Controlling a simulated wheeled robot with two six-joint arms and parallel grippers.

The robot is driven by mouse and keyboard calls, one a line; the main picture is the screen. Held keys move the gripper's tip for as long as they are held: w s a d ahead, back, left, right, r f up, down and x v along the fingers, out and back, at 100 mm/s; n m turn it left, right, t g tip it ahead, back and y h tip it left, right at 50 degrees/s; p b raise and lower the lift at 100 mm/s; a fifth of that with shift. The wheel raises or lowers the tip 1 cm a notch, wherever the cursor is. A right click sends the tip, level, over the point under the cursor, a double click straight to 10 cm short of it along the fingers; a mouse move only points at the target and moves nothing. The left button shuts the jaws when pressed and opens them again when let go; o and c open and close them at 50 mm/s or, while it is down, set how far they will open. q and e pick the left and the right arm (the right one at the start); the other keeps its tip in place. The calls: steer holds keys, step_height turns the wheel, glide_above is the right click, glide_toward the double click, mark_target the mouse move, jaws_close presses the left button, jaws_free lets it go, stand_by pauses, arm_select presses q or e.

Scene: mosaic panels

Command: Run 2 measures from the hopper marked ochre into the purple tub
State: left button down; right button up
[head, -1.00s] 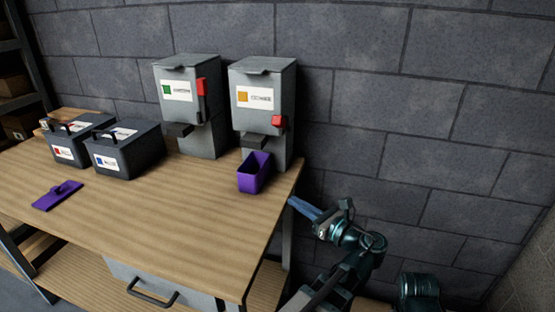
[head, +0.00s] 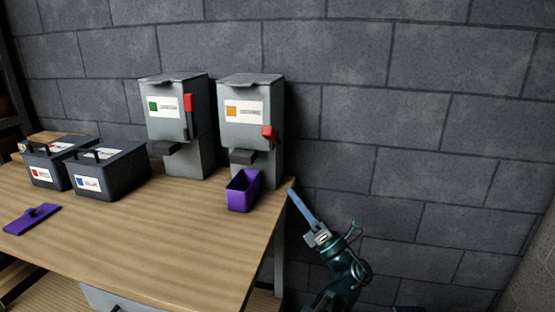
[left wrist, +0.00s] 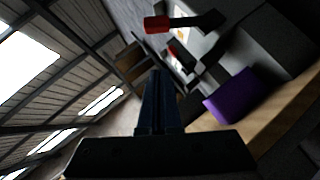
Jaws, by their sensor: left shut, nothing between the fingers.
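The hopper with the ochre square label (head: 250,110) stands at the back right of the table. Its red lever (head: 269,132) sits low on its right side. My right gripper is out of view.
A green-marked hopper (head: 178,110) with a red lever stands left of the ochre one. Two dark bins, red-marked (head: 40,174) and blue-marked (head: 88,183), stand at the left. A purple lid (head: 32,219) lies at front left. The table's middle is clear.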

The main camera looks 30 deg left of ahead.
mark_target(273, 136)
arm_select(q)
steer(key=w+d+r+p+x, duration=0.1)
steer(key=p+x, duration=0.8)
steer(key=x, duration=0.3)
steer(key=shift+w+r, duration=0.35)
steer(key=shift+r, duration=0.2)
